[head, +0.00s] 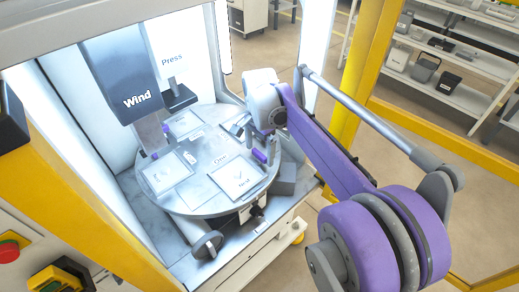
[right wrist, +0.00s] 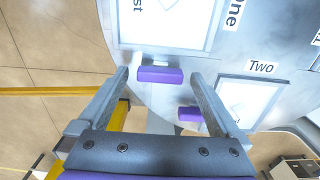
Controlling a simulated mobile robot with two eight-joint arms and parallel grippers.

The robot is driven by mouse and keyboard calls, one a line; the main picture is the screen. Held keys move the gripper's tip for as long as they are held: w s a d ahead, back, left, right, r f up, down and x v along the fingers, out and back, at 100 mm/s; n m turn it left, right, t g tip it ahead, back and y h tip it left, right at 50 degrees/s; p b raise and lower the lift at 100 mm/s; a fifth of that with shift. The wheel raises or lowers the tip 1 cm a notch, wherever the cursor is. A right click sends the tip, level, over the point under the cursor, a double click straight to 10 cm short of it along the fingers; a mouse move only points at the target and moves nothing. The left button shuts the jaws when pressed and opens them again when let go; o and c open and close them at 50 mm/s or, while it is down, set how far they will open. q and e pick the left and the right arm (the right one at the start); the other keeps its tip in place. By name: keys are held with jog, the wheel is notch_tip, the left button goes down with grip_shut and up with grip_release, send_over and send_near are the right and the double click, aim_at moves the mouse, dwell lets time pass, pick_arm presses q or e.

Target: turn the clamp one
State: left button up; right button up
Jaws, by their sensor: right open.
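The clamp beside the label "One" is a small purple block (right wrist: 160,75) with a pale end, at the edge of the grey round table in the right wrist view. In the head view a purple clamp (head: 259,156) shows just below my right gripper (head: 242,124). In the right wrist view my right gripper (right wrist: 160,73) is open, its two fingers on either side of this clamp with a gap at each side. I cannot tell how far above the clamp the fingertips are. My left gripper is not in view.
A second purple clamp (right wrist: 190,113) lies close to the right finger, near the label "Two" (right wrist: 262,66). The round table (head: 205,203) carries several square plates. The "Wind" unit (head: 118,80) and the "Press" unit (head: 175,60) stand behind it. Yellow frame posts (head: 365,70) flank the cell.

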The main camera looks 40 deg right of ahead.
jog(key=c, duration=1.3)
jog(key=n, duration=0.4)
jog(key=shift+n, duration=0.4)
jog(key=n, duration=0.4)
jog(key=shift+n, duration=0.3)
jog(key=n, duration=0.4)
jog(key=shift+n, duration=2.2)
